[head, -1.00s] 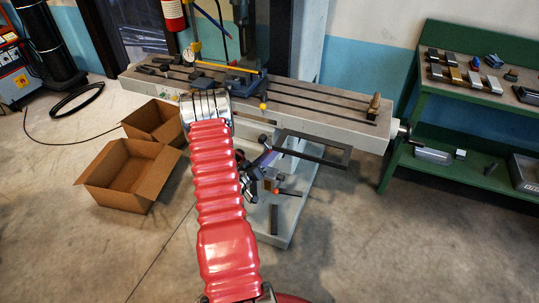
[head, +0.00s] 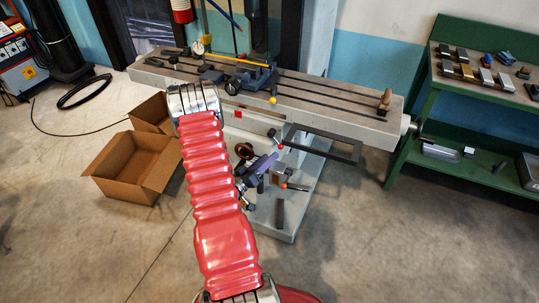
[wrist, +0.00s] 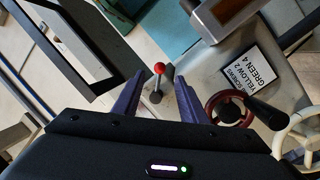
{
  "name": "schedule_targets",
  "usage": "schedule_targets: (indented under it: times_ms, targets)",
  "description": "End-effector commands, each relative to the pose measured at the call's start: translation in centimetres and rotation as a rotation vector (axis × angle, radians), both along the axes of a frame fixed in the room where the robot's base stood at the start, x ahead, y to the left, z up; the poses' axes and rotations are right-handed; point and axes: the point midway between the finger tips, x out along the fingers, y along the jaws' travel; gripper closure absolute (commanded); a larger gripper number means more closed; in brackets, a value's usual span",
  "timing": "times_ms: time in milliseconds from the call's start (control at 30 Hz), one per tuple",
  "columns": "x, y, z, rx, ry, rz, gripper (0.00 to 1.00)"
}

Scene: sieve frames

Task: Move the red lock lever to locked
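The red-knobbed lever (wrist: 158,70) stands at the middle of the wrist view, its short grey stem rising from a dark base on the machine. My gripper (wrist: 159,76) is open, with one purple finger on each side of the lever in this view. I cannot tell how deep the fingers reach or whether they touch it; nothing is held. In the head view my gripper (head: 268,159) is at the front of the milling machine, below its table, near a small red knob (head: 279,146) that looks like the same lever. No lock marking is readable.
A red-rimmed handwheel (wrist: 229,108) with a dark handle is right of the fingers, below a printed label (wrist: 252,68). The machine's long slotted table (head: 330,107) overhangs my gripper. Cardboard boxes (head: 137,168) stand left. The floor at right is clear.

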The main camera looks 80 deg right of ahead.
Motion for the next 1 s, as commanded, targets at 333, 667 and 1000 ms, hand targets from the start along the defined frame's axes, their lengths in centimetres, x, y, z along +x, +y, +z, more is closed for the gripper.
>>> schedule_targets:
  times_ms: [333,667,1000]
  targets:
    - [0.1,0.9,0.0,0.0,0.0,-0.001,0.62]
    - [0.5,1.0,1.2,0.002,0.015,-0.014,0.78]
    - [3.0,3.2,8.6,0.068,0.11,-0.12,1.0]
